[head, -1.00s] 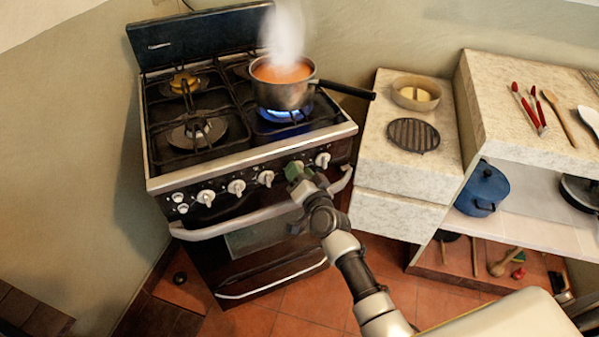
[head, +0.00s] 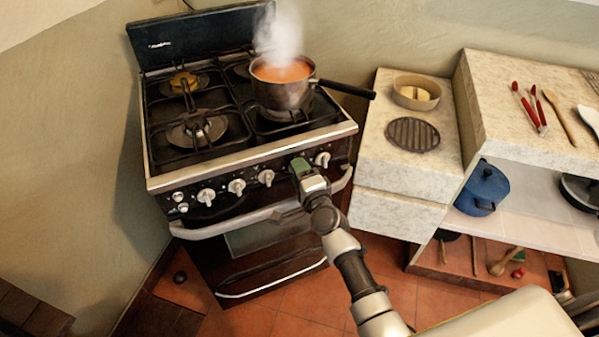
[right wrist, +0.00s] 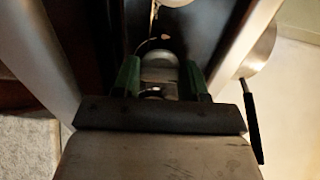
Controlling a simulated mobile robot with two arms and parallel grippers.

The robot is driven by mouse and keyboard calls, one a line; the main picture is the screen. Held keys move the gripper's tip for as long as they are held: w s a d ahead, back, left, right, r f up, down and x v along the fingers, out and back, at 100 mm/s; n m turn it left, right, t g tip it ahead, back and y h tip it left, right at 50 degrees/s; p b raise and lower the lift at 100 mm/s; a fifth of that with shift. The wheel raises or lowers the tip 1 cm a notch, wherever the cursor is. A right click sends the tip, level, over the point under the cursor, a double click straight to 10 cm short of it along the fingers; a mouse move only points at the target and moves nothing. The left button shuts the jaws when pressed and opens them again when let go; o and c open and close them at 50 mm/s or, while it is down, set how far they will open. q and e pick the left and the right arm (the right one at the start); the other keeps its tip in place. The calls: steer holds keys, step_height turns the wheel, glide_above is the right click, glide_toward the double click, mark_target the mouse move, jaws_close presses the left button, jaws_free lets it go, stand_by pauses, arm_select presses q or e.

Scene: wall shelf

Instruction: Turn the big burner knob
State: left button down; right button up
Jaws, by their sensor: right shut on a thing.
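My right gripper (head: 300,170) is at the front panel of the stove (head: 345,128), shut on a burner knob, which it hides in the head view. In the right wrist view its green fingers (right wrist: 163,82) stand either side of the pale round knob (right wrist: 168,58). Other white knobs show on the panel, one (head: 322,159) to the right of my gripper and one (head: 266,177) to its left. A steaming pot (head: 283,93) of orange soup sits on the front right burner, with no flame visible under it. My left gripper is not in view.
The oven handle bar (head: 235,223) runs just below the knobs, close to my right gripper. The pot's black handle (head: 345,88) sticks out over the counter at right. A bowl (head: 416,93) and a round grill trivet (head: 413,135) lie on that counter.

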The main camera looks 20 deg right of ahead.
steer(key=shift+m, duration=0.3)
steer(key=o, duration=0.9)
steer(key=s+d, duration=0.1)
steer(key=s, duration=0.9)
steer(key=shift+s+d, duration=0.15)
steer(key=shift+s, duration=0.25)
steer(key=shift+f, duration=0.15)
steer(key=s+a+f+n+g+p, duration=0.1)
steer(key=s+f+n+g, duration=0.4)
steer(key=f, duration=0.8)
steer(key=s+f+n+g, duration=0.35)
steer(key=s+f, duration=0.25)
steer(key=f, duration=0.7)
steer(key=s+d+f+n+g, duration=0.2)
steer(key=s+f, duration=0.3)
steer(key=s, duration=0.5)
steer(key=s+d+f+n+g+h+p, duration=0.1)
steer(key=s+f+n, duration=0.4)
steer(key=s, duration=0.5)
steer(key=s+d+f+n+g+h, duration=0.1)
steer(key=s+d+f+n+g, duration=0.2)
steer(key=s, duration=0.7)
step_height(320, 180, down, 4)
steer(key=shift+s+r+n+g, duration=0.2)
steer(key=shift+n+g, duration=0.25)
steer(key=shift+g, duration=0.7)
